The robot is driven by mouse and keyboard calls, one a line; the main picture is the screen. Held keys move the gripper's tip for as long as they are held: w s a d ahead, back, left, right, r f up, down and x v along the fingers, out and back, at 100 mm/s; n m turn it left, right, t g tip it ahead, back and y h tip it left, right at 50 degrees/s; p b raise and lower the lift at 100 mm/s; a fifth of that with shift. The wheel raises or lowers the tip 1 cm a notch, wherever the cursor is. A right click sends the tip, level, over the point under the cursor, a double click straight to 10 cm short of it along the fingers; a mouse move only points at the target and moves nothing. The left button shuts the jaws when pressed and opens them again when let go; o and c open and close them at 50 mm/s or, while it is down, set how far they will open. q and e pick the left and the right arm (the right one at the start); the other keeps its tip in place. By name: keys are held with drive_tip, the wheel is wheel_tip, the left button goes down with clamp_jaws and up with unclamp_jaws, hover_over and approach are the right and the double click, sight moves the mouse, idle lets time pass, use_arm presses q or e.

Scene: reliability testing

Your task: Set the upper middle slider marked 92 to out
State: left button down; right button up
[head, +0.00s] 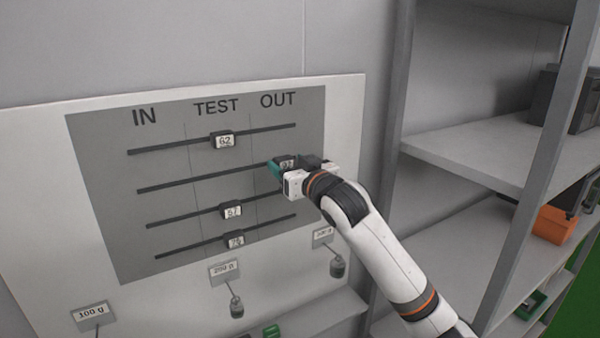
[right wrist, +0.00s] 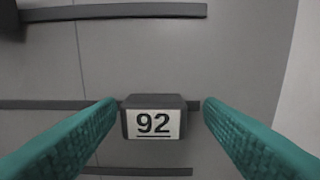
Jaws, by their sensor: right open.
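The slider marked 92 (head: 287,163) is a dark block with a white label on the second rail from the top. It sits in the OUT column, near the right end of its rail, partly hidden by my right gripper (head: 279,172) in the head view. In the right wrist view the 92 slider (right wrist: 153,119) lies between the two teal fingers of my right gripper (right wrist: 160,105). The fingers are open, with a gap on each side of the block. My left gripper is not in view.
Sliders 62 (head: 223,141), 67 (head: 232,211) and a lower one (head: 236,241) sit in the TEST column on their rails. Weights on cords hang below the grey panel (head: 105,190). A metal shelf (head: 475,150) stands close to the right of the board.

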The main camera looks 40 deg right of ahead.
drive_tip(key=b+v, duration=0.3)
drive_tip(key=v, duration=0.8)
drive_tip(key=shift+s, duration=0.2)
drive_tip(key=shift+d+f, duration=0.1)
drive_tip(key=shift+d, duration=0.05)
